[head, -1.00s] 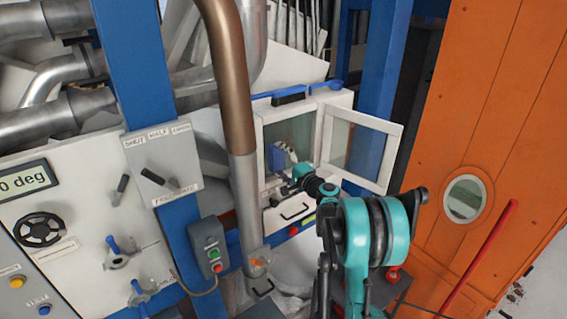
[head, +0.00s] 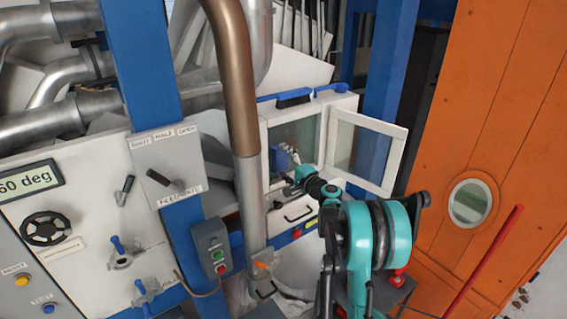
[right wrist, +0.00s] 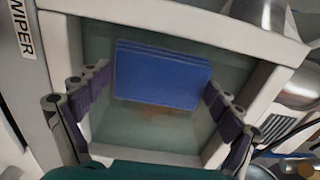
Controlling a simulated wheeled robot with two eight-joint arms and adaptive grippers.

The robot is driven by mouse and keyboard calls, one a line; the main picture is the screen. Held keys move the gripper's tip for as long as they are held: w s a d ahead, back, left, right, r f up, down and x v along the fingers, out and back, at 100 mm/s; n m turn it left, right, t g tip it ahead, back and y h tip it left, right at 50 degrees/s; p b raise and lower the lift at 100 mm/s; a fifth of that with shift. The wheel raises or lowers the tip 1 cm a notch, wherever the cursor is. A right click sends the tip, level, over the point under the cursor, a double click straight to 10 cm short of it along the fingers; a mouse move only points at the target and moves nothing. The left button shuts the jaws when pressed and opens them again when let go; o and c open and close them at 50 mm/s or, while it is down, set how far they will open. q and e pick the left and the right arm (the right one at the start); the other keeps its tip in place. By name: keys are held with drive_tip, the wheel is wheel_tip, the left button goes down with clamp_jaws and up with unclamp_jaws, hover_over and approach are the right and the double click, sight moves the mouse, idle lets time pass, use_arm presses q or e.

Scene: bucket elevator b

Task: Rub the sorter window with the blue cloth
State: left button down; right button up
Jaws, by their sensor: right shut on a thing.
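The sorter window (head: 306,139) is a greenish pane in a white-framed box at the middle of the head view. It also shows in the right wrist view (right wrist: 125,130), with a brownish smear (right wrist: 158,110) below the cloth. My right gripper (head: 290,157) is in front of the pane. It is shut on the blue cloth (right wrist: 160,75), a folded pad with a finger at each side edge. The cloth (head: 277,160) lies over the upper middle of the pane in the wrist view; I cannot tell if it touches the glass. My left gripper is not in view.
A white-framed glazed door (head: 366,150) stands open to the right of the window. A blue brush (head: 293,98) lies on top of the box. A brown and grey pipe (head: 237,90) runs down close on the left. An orange panel (head: 490,110) stands at the right.

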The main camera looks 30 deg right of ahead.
sight(299, 147)
drive_tip(key=shift+w, duration=0.65)
drive_tip(key=shift+w+d+b, duration=0.2)
drive_tip(key=shift+d+b, duration=0.2)
drive_tip(key=shift+d, duration=1.8)
drive_tip(key=shift+w+d+b, duration=0.15)
drive_tip(key=shift+d+b, duration=0.25)
drive_tip(key=shift+d, duration=1.75)
drive_tip(key=shift+w+d, duration=0.1)
drive_tip(key=shift+d, duration=1)
drive_tip(key=shift+b, duration=0.35)
drive_tip(key=shift+a, duration=0.1)
